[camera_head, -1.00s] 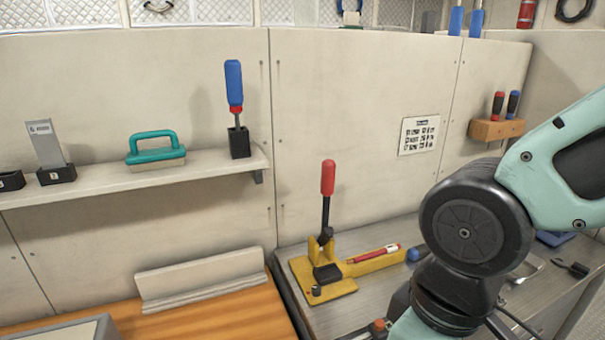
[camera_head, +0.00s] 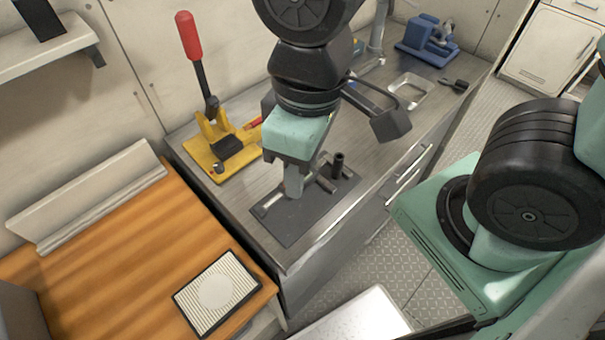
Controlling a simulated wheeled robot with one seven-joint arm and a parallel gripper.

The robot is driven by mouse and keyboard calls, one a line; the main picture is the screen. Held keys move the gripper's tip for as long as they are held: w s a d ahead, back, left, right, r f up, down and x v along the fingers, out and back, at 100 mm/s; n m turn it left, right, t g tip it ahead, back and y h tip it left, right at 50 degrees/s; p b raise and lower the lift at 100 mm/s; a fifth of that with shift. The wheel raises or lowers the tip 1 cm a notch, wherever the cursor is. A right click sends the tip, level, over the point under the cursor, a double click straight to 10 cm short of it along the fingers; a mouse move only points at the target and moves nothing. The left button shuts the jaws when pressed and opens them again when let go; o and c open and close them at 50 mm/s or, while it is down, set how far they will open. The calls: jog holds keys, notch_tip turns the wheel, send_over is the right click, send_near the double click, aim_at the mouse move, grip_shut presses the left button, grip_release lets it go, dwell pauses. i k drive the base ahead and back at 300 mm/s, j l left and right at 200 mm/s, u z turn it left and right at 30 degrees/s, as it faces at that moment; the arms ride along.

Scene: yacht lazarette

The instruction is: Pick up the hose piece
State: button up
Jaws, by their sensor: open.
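A short black tube (camera_head: 338,163) stands on a dark grey mat (camera_head: 277,226) on the metal bench; it looks like the hose piece, but I cannot be sure. A small grey cylinder (camera_head: 327,184) lies beside it. My wrist hides part of the mat and the bench.
A yellow press with a red-handled lever (camera_head: 190,40) stands left of the mat. A metal tray (camera_head: 411,90) and a blue vise-like tool (camera_head: 428,40) are at the back right. A wooden worktop (camera_head: 130,250) with a ribbed pad (camera_head: 242,298) adjoins at left.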

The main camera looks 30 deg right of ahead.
aim_at(338, 168)
jog(key=k+j+z, duration=0.1)
jog(key=k+j, duration=0.55)
jog(key=j, duration=0.2)
jog(key=j+z, duration=0.05)
